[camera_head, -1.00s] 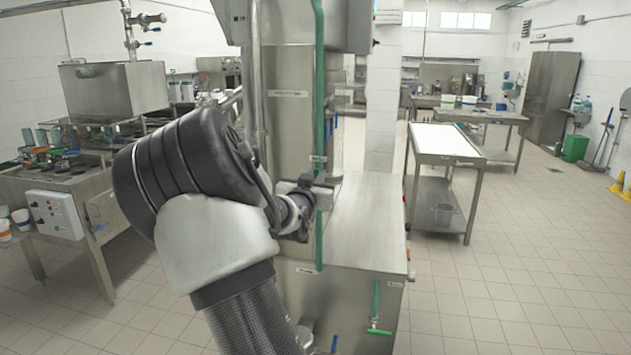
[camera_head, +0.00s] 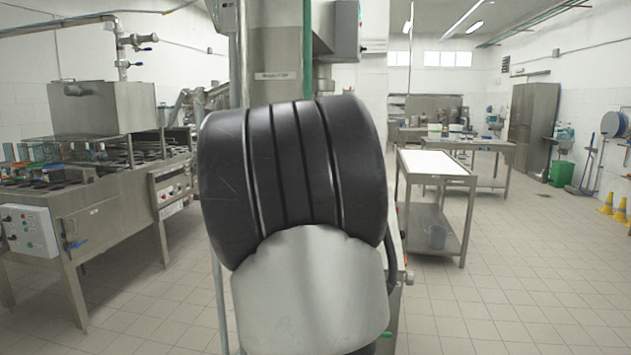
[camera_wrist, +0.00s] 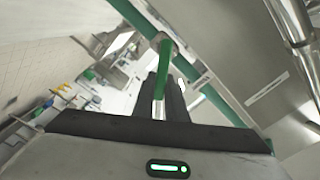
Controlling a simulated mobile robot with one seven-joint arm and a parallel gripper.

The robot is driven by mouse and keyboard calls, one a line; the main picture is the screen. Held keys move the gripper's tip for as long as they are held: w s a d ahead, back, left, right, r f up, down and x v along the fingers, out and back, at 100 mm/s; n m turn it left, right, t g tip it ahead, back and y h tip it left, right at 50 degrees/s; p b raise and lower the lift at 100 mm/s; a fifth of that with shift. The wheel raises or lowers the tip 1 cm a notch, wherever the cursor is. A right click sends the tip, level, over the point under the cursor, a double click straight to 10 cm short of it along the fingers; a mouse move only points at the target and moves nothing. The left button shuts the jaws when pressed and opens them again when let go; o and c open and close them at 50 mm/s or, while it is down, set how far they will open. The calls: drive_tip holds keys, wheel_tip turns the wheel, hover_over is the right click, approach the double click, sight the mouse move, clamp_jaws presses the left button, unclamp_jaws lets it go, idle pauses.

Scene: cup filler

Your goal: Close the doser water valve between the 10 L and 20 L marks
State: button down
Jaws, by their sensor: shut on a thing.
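In the wrist view a green valve handle (camera_wrist: 164,68) runs from a fitting on a green pipe (camera_wrist: 216,98) down between the two dark fingers. My gripper (camera_wrist: 164,84) is shut on this handle. The pipe runs diagonally across the wrist view, beside a steel surface with a label. In the head view my arm covers my gripper, the valve and most of the doser. The upper part of the doser (camera_head: 277,92), with a label, and a piece of the green pipe (camera_head: 307,45) show above my arm. I cannot read the 10 L or 20 L marks.
A steel cup-filling machine (camera_head: 100,180) with a control box (camera_head: 28,231) stands at the left. A steel table with a white top (camera_head: 435,164) stands at the right. A green bin (camera_head: 562,173) stands farther back.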

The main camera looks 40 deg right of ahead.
drive_tip(key=shift+s+d+f+m+b, duration=0.1)
drive_tip(key=shift+f+m+b, duration=0.4)
drive_tip(key=shift+m+b, duration=0.75)
drive_tip(key=shift+s+d+f+m+b, duration=0.15)
drive_tip(key=shift+f+m+b, duration=0.3)
drive_tip(key=shift+m+b, duration=0.75)
drive_tip(key=shift+s+f+m+b, duration=0.1)
drive_tip(key=shift+f+m+b, duration=0.4)
drive_tip(key=shift+m+b, duration=0.75)
drive_tip(key=c, duration=1.8)
unclamp_jaws()
